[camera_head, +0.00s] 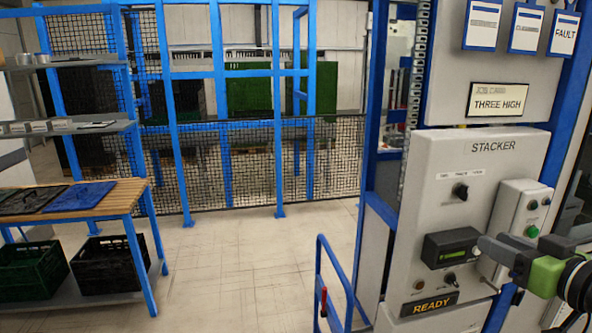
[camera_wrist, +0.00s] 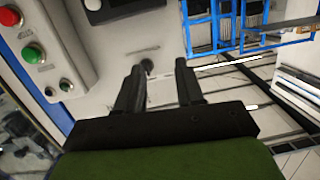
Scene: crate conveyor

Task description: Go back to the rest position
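My gripper (camera_head: 486,264) is at the right of the head view, in front of the stacker panel (camera_head: 452,205). In the wrist view, the two dark fingers of my gripper (camera_wrist: 160,68) stand apart with a clear gap. Nothing is held between them. I cannot tell how far the fingertips are from the panel face.
A button box (camera_head: 517,215) with a green button sits beside the gripper. A "READY" sign (camera_head: 430,304) is below. A blue rail (camera_head: 335,285) stands left of the panel. A wooden-topped bench (camera_head: 118,198) is far left. The floor between is clear.

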